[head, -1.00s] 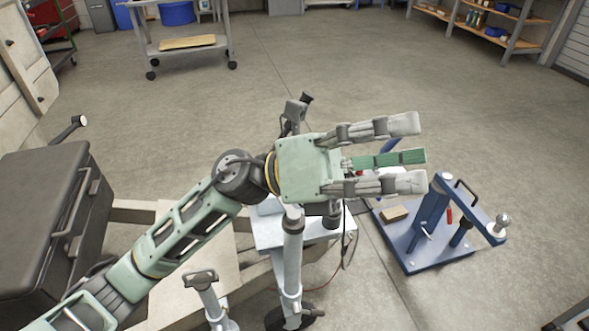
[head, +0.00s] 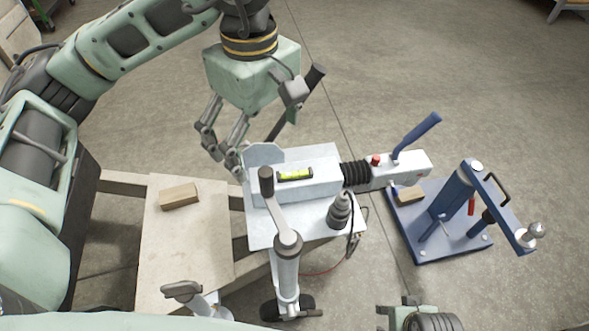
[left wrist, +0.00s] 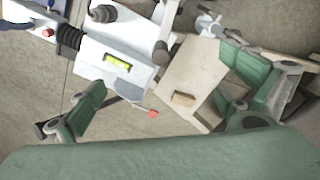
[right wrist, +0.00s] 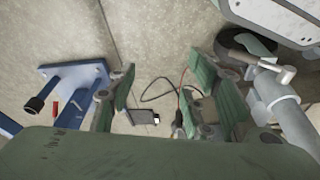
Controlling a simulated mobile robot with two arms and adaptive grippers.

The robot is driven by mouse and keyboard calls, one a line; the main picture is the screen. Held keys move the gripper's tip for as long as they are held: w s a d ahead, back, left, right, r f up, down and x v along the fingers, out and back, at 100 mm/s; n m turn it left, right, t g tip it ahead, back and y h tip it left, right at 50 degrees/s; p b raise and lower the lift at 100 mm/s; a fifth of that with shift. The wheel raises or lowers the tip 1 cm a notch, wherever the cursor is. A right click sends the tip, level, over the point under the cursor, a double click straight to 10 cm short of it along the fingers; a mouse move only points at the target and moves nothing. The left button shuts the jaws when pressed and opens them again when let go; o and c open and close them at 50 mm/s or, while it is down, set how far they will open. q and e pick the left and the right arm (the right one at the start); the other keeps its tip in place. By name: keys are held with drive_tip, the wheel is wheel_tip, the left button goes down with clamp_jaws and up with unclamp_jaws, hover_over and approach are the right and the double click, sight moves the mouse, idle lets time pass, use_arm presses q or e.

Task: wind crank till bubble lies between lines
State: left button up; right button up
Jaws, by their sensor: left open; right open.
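The spirit level (head: 295,174) has a yellow-green vial and sits on the pale trailer coupling; it also shows in the left wrist view (left wrist: 117,62). Where its bubble lies between the lines is too small to tell. The crank, with a dark grip (head: 266,181), tops the grey jack post (head: 286,272) in front of the coupling. My left gripper (head: 228,160) is open and empty, fingers pointing down, behind and left of the crank grip and apart from it. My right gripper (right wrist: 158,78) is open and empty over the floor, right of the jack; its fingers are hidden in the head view.
A wooden block (head: 179,196) lies on the board (head: 160,260) at left. A blue stand (head: 440,215) is on the floor at right. A red cable lies below.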

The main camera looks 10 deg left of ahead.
sight(265, 172)
use_arm(q)
wheel_tip(265, 172, down, 3)
drive_tip(key=shift+r+b, duration=0.1)
drive_tip(key=shift+b, duration=0.9)
wheel_tip(265, 172, down, 3)
drive_tip(key=b, duration=0.2)
drive_tip(key=shift+f+b, duration=0.2)
drive_tip(key=shift+b, duration=0.2)
use_arm(e)
drive_tip(key=v, duration=0.8)
use_arm(q)
drive_tip(key=shift+f+b, duration=0.6)
drive_tip(key=shift+f, duration=0.3)
wheel_tip(265, 172, down, 2)
drive_tip(key=shift+b, duration=0.65)
drive_tip(key=c, duration=2.1)
clamp_jaws()
use_arm(e)
drive_tip(key=w+a+r+t+y, duration=0.1)
drive_tip(key=w+r+t, duration=0.2)
drive_tip(key=w, duration=0.3)
drive_tip(key=w+a+r+t, duration=0.2)
drive_tip(key=w+r+t, duration=0.1)
drive_tip(key=w, duration=0.3)
drive_tip(key=shift+t+y, duration=0.4)
drive_tip(key=shift+t, duration=0.3)
